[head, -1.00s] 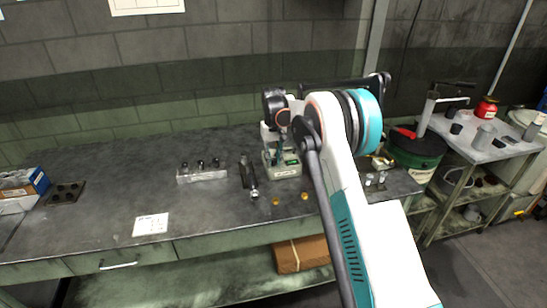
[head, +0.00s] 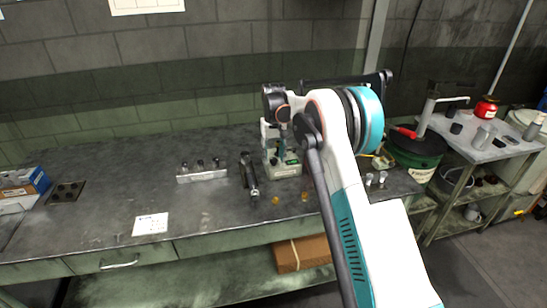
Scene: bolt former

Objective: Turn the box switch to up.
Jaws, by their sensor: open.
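A small pale green and white machine (head: 284,173) stands on the workbench, just below and behind the end of my arm. A box switch cannot be made out on it at this size. My gripper (head: 281,138) hangs at the end of my arm, below the dark wrist, over or in front of this machine. It is open, with nothing seen in it. Its fingertips are small and blend with the dark parts of the machine, so I cannot tell whether they touch anything.
A dark metal tool (head: 249,177) lies left of the machine, with two small brass-coloured pieces near it. A metal block with several dark pegs (head: 202,171) and a white paper (head: 150,224) are further left. A green drum (head: 417,153) and a cart (head: 480,150) stand right.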

